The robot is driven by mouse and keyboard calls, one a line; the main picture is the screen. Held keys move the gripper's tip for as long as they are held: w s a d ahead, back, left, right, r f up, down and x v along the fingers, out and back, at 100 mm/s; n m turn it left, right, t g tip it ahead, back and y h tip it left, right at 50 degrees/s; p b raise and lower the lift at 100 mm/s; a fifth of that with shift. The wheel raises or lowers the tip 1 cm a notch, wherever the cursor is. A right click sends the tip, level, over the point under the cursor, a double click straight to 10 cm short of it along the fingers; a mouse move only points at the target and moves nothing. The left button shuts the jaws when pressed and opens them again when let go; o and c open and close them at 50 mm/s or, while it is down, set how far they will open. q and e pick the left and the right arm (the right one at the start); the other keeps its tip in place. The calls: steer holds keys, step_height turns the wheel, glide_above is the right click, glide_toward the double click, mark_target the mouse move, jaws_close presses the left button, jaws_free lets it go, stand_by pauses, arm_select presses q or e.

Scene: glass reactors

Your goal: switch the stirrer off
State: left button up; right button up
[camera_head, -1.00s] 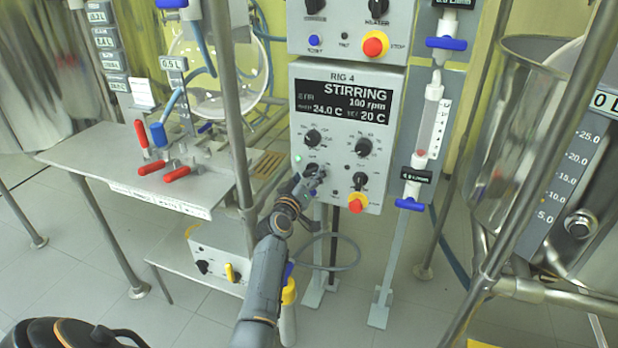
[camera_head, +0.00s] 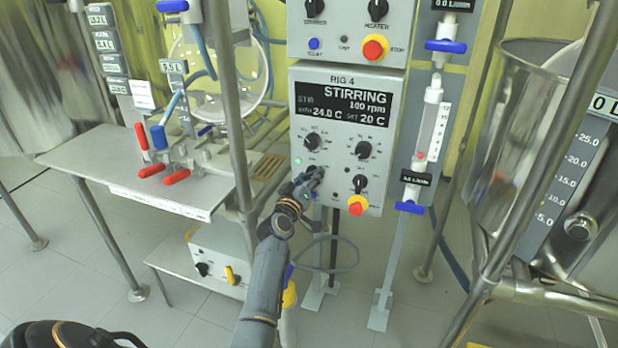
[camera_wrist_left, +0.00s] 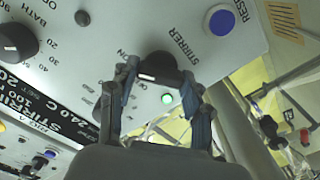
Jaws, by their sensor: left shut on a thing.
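The RIG 4 control box (camera_head: 300,182) stands at the middle of the head view. Its display (camera_head: 344,103) reads STIRRING, 100 rpm, 24.0 C and SET 20 C. My left gripper (camera_head: 314,174) is at the lower left of the panel. In the left wrist view my left gripper (camera_wrist_left: 158,92) has its fingers on either side of the black stirrer knob (camera_wrist_left: 160,66), shut on it. The word STIRRER is printed beside the knob, and a green lamp (camera_wrist_left: 167,99) near it is lit. In the head view the gripper largely hides the knob. My right gripper is not in view.
A blue RESET button (camera_wrist_left: 222,21) and a bath knob (camera_wrist_left: 18,42) flank the stirrer knob. A red stop button (camera_head: 357,205) is at the panel's lower right. A steel post (camera_head: 238,150) and a bench with red-handled clamps (camera_head: 175,177) stand left, a steel vessel (camera_head: 508,140) right.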

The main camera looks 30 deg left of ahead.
arm_select(q)
steer(key=n+p, duration=0.1)
steer(key=n, duration=0.3)
steer(key=shift+n, duration=0.3)
steer(key=n+p, duration=0.1)
steer(key=n, duration=0.2)
steer(key=shift+n, duration=0.3)
steer(key=shift+f+n+p, duration=0.15)
steer(key=shift+n+p, duration=0.25)
steer(key=shift+n, duration=1.2)
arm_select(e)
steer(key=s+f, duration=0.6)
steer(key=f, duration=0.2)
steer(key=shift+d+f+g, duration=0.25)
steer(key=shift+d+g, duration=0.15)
arm_select(q)
steer(key=o, duration=1.2)
steer(key=shift+c, duration=0.2)
steer(key=shift+s, duration=0.15)
steer(key=v, duration=1.1)
steer(key=shift+s, duration=0.4)
